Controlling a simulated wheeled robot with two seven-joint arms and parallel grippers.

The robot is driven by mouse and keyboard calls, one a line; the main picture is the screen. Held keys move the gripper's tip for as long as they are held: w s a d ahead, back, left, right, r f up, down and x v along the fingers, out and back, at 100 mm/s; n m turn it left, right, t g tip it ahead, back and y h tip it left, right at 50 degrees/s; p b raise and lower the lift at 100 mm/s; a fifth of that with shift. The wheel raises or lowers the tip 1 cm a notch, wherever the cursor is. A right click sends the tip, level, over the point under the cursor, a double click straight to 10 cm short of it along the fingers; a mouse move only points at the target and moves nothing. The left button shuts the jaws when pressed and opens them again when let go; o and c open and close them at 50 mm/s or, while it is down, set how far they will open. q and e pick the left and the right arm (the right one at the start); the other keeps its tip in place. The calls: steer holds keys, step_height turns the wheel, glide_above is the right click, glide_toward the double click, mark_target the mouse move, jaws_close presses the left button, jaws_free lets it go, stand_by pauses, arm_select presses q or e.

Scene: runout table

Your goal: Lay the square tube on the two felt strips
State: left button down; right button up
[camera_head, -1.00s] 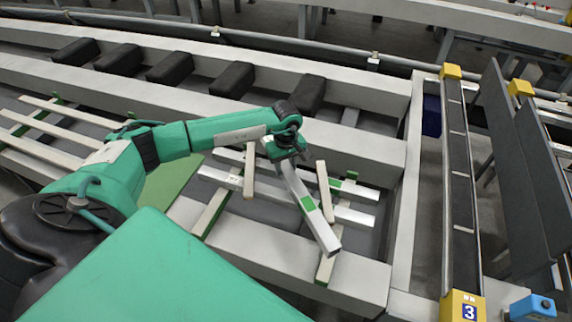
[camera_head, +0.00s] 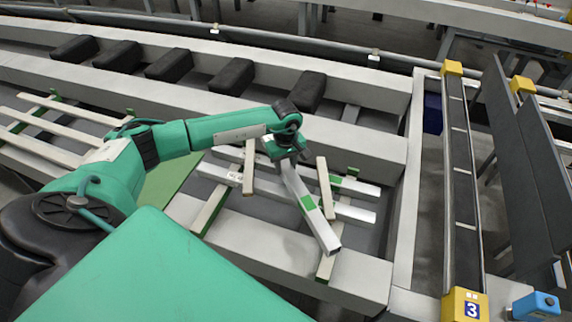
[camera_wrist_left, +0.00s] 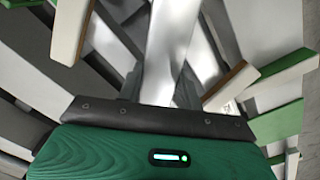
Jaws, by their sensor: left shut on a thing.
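My left gripper (camera_head: 288,157) is shut on one end part of the square tube (camera_head: 316,220), a silver tube with a green patch and an open end pointing down and right. In the left wrist view the tube (camera_wrist_left: 173,45) runs up from between the fingers (camera_wrist_left: 158,90). Two short pale strips, perhaps the felt strips, show on either side of the tube: a left one (camera_head: 249,170) and a right one (camera_head: 325,190). I cannot tell whether the tube touches anything below it. My right gripper is not in view.
Two other silver tubes, an upper one (camera_head: 355,187) and a lower one (camera_head: 352,214), lie across the frame beneath. Several black blocks (camera_head: 232,77) sit along the back. A dark rail (camera_head: 460,170) with a yellow block marked 3 (camera_head: 464,305) stands at right, near a blue box (camera_head: 535,306).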

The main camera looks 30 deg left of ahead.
arm_select(q)
steer(key=shift+f, duration=0.2)
stand_by(0.3)
steer(key=c, duration=1)
jaws_free()
steer(key=shift+o, duration=0.7)
